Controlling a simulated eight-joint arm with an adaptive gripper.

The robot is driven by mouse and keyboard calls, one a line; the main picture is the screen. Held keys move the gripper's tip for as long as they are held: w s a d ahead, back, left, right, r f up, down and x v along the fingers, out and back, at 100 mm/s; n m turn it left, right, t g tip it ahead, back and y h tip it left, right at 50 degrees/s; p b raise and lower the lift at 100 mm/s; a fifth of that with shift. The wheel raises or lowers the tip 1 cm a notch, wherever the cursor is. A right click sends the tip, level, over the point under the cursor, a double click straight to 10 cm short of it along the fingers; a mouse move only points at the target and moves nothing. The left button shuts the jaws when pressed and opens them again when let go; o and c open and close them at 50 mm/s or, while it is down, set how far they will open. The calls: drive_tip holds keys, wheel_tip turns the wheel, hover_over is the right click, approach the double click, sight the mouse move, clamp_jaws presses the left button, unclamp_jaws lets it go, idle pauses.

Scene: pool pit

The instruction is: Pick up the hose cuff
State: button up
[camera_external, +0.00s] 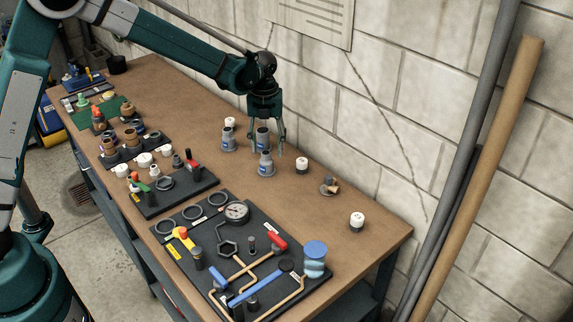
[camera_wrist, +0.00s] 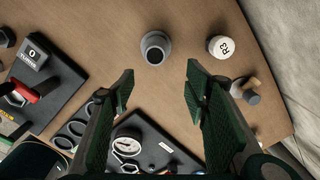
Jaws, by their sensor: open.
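In the wrist view my gripper (camera_wrist: 159,82) is open, and one grey cuff (camera_wrist: 156,48) with a dark round opening stands just above the gap between the fingertips. It is apart from both fingers. The other cuffs do not show there.
A white R3 cap (camera_wrist: 221,46) stands to the cuff's right in the wrist view. Other white caps (camera_external: 302,165) and a small brown-and-grey piece (camera_external: 329,186) are on the bench. A dark board with a gauge (camera_external: 236,212) fills the near end. A block wall (camera_external: 420,110) borders the right.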

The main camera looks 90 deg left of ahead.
sight(266, 154)
drive_tip(key=shift+s+a+f+m, duration=0.15)
drive_tip(key=shift+s+a+f, duration=0.1)
drive_tip(key=shift+a+f, duration=0.2)
drive_tip(key=shift+s+a+f+m, duration=0.2)
drive_tip(key=shift+a+f, duration=0.1)
drive_tip(key=shift+a, duration=0.25)
drive_tip(key=shift+f, duration=0.15)
drive_tip(key=shift+f, duration=1.15)
drive_tip(key=shift+f, duration=0.15)
drive_tip(key=shift+f, duration=2.45)
drive_tip(key=shift+c, duration=0.4)
drive_tip(key=c, duration=0.9)
